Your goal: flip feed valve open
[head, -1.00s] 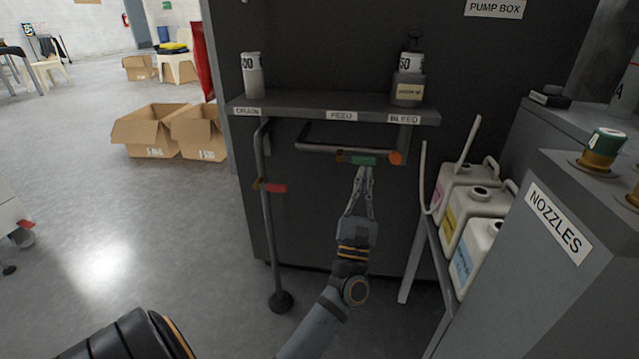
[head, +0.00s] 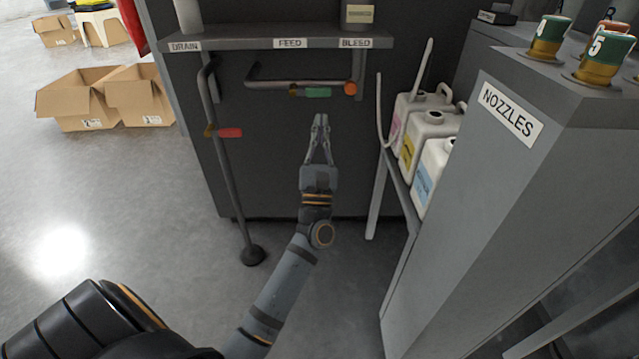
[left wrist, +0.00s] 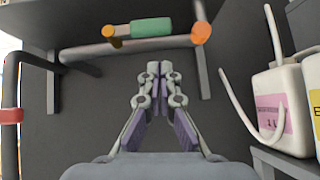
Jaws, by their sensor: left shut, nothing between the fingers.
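The feed valve has a green handle (head: 318,92) on the horizontal pipe (head: 275,85) under the FEED label (head: 290,43). The handle lies along the pipe, and it also shows in the left wrist view (left wrist: 152,28). My left gripper (head: 321,118) is shut and empty, a little below the green handle in the head view and apart from it. Its fingertips (left wrist: 160,68) show together in the left wrist view, below the pipe. My right gripper is not in view.
The drain valve's red handle (head: 230,132) is on the vertical pipe at left. An orange knob (head: 350,88) sits at the pipe's right end under BLEED. White jugs (head: 411,123) stand on a shelf at right, beside the NOZZLES cabinet (head: 470,190). Cardboard boxes (head: 140,97) lie on the floor.

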